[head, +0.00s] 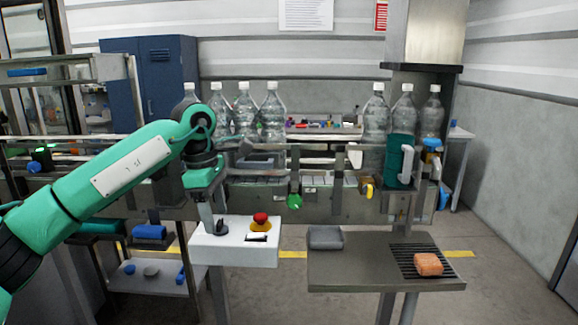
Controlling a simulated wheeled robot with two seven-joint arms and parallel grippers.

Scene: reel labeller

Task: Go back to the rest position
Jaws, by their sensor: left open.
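My left arm reaches in from the left in the head view, green with a black wrist. My left gripper (219,224) points down over the left part of a white control box (236,250). It is open, and I see nothing held in it. I cannot tell whether its tips touch the box top. A red button (261,219) on a yellow base sits on the box just right of the gripper. My right gripper is not in view.
Several clear bottles (272,112) stand along the machine line (330,205) behind. A low shelf (150,278) is at left. Floor shows between box and table.

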